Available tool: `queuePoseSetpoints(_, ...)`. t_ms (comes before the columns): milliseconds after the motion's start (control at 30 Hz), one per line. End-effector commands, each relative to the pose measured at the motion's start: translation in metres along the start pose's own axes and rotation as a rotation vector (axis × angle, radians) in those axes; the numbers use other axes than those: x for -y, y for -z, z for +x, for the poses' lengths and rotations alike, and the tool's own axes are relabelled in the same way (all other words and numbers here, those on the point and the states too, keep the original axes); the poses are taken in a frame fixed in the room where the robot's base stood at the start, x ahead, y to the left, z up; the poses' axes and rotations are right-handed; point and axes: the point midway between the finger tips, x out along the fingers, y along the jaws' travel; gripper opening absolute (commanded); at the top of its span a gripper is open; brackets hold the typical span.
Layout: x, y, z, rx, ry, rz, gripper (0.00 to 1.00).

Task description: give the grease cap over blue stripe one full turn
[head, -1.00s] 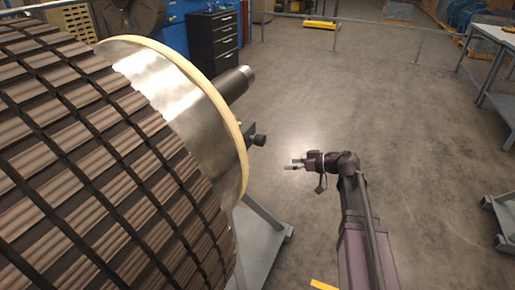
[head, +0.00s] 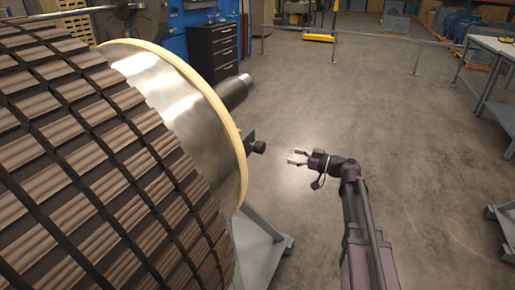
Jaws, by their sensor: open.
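A small dark knob-like cap (head: 259,147) sticks out to the right on a bracket (head: 249,141) beside the rotor's cream-edged end. I cannot make out a blue stripe near it at this size. My gripper (head: 292,157) is open and empty, a short way right of the cap and apart from it, with its fingers pointing left toward it. The large rotor (head: 110,170), with brown blocks and a shiny metal end band, fills the left side. Its metal shaft (head: 235,92) juts out to the upper right.
A grey stand (head: 262,250) with an angled leg is under the rotor. A black drawer cabinet (head: 212,52) stands behind. A metal rail (head: 335,36) crosses the back, and a workbench (head: 492,60) is at right. The middle floor (head: 390,110) is clear.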

Motion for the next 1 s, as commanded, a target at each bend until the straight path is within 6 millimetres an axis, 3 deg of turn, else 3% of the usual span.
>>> queuePoseSetpoints(267,0.0,0.0,0.026,0.001,0.003,0.0,0.98)
queuePoseSetpoints(800,0.0,0.0,0.105,0.001,0.003,0.001,0.98)
queuePoseSetpoints(1000,0.0,0.0,0.126,0.001,0.002,0.001,0.98)
